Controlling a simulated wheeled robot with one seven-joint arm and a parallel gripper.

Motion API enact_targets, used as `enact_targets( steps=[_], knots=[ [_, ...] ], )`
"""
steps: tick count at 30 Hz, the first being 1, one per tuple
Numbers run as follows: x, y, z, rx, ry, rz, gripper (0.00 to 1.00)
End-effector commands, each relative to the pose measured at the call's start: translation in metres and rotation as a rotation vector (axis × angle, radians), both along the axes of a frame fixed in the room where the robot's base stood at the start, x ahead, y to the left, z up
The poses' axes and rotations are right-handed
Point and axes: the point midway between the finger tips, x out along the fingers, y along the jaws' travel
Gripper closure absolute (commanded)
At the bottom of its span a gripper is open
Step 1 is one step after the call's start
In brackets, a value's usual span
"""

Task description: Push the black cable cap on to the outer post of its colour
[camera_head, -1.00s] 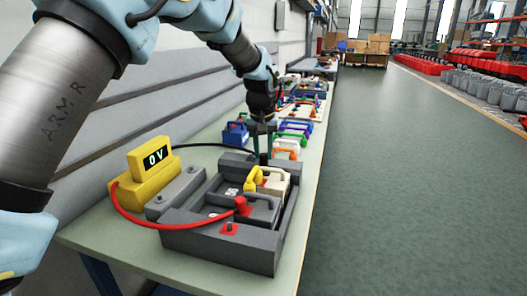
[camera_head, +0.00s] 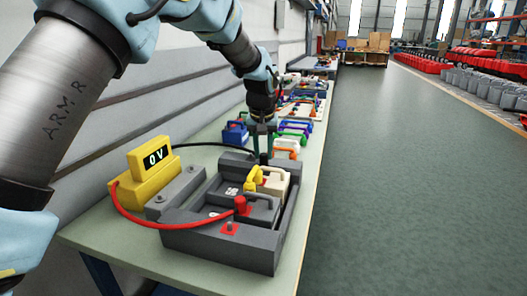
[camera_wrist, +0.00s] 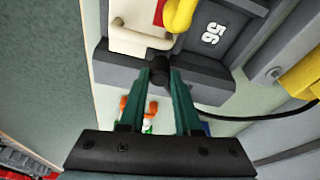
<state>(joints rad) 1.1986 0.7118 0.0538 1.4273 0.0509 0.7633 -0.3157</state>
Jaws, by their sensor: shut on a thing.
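My gripper (camera_head: 263,135) points down at the far end of the grey battery tray (camera_head: 215,240). Its green fingers are shut on the black cable cap (camera_wrist: 160,68), which also shows in the head view (camera_head: 263,158). The cap is beside the corner of the cream battery (camera_wrist: 135,38); I cannot tell whether it touches a post. The black post is hidden. The black cable (camera_head: 205,146) runs from the yellow meter (camera_head: 150,170), which reads 0 V. The red cap (camera_head: 240,204) sits on the near grey battery (camera_head: 262,209).
A grey block (camera_head: 177,192) stands between meter and tray. The red cable (camera_head: 150,222) loops in front of the meter. The bench (camera_head: 130,245) is bare at the front left.

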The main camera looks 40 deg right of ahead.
Motion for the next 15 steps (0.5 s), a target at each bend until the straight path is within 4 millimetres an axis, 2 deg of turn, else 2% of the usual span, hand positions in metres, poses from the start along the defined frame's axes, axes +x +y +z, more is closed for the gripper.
enact_targets(
  steps=[15],
  knots=[
    [0.0,0.0,-0.015,0.0,0.0,0.0,1.0]
  ],
)
